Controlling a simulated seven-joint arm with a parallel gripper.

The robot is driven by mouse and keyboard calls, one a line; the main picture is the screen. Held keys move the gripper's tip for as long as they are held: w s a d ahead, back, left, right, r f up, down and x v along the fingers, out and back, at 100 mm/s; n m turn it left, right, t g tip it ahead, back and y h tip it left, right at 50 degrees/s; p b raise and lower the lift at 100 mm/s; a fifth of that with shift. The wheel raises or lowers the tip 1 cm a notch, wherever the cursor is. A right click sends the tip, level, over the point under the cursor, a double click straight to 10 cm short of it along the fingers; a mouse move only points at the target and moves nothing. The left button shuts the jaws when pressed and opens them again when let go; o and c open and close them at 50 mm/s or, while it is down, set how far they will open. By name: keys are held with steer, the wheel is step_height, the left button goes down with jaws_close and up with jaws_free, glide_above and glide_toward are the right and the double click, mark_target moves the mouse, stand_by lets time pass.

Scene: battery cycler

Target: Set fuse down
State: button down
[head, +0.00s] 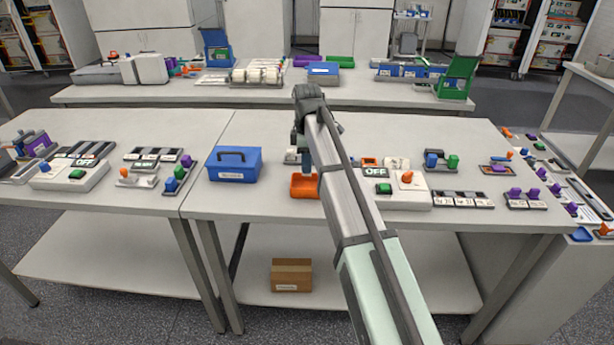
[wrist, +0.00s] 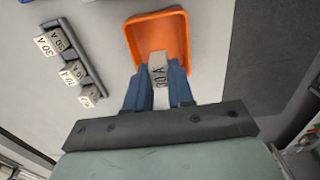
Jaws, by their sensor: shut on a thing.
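The fuse (wrist: 158,72) is a small grey-white block with a dark "A" rating on its face, seen in the wrist view. My gripper (wrist: 158,88) has its two blue fingers on either side of the fuse and is shut on it. The fuse is over the near part of an orange tray (wrist: 148,18); I cannot tell whether it touches the tray floor. In the head view the orange tray (head: 304,193) is on the middle table, and my arm hides the fuse and most of my gripper (head: 306,168).
A grey rack (wrist: 88,62) with several labelled fuses lies left of the tray in the wrist view. In the head view a blue box (head: 235,164) stands left of the tray, and a white switch panel (head: 396,192) with an OFF label stands right.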

mark_target(307, 177)
steer(key=shift+f, duration=2.4)
steer(key=c, duration=1)
jaws_free()
steer(key=shift+f, duration=0.15)
step_height(307, 177, up, 12)
steer(key=shift+r, duration=0.2)
steer(key=shift+o, duration=0.5)
